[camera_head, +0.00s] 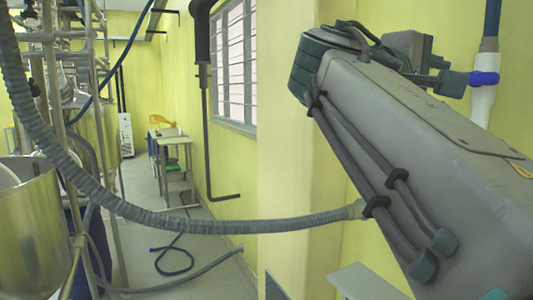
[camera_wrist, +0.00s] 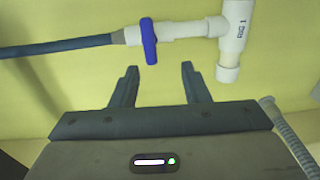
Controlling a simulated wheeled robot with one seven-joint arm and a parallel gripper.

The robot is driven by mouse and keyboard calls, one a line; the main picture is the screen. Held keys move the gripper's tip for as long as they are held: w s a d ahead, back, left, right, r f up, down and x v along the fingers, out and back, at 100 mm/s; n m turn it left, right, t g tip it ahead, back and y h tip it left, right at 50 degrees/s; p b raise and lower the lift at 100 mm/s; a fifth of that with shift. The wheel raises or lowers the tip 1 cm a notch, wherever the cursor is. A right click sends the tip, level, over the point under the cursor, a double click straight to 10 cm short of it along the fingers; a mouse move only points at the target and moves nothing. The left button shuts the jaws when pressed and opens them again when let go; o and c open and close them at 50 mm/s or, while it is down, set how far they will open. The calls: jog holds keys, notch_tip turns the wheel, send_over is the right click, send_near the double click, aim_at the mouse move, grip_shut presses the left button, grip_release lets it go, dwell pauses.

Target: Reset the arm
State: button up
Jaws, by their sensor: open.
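My gripper (camera_wrist: 158,72) shows in the wrist view with its two dark fingers apart and nothing between them. A blue valve handle (camera_wrist: 149,40) on a white pipe fitting (camera_wrist: 188,31) is just beyond the fingertips, hanging between their lines; the exact gap is hard to tell. In the head view the blue handle (camera_head: 485,78) is at the upper right on a white vertical pipe (camera_head: 481,104), with dark gripper parts close to its left. My grey arm (camera_head: 420,150) fills the right side of the head view.
A blue hose (camera_wrist: 60,46) joins the fitting from the left. A yellow wall is close behind. A grey corrugated hose (camera_head: 150,215) sags across the head view. A metal vessel (camera_head: 28,235) and pipe frame stand at left. A hose lies on the open floor.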

notch_tip(320, 180, down, 18)
jog(key=w+a+y+p, duration=0.3)
jog(key=y+p, duration=0.2)
jog(key=y, duration=0.2)
jog(key=s+a+f+m+g+y+p, duration=0.2)
jog(key=s+a+f+y, duration=0.2)
jog(key=f, duration=0.6)
jog(key=s+a+f+m+g+y+p, duration=0.2)
jog(key=s+a+f+y, duration=0.3)
jog(key=f, duration=0.5)
jog(key=shift+s+a+f+m+p, duration=0.3)
jog(key=shift+s+a+m, duration=0.1)
jog(key=shift+s+a, duration=0.2)
jog(key=shift+c, duration=0.6)
jog(key=shift+d, duration=0.15)
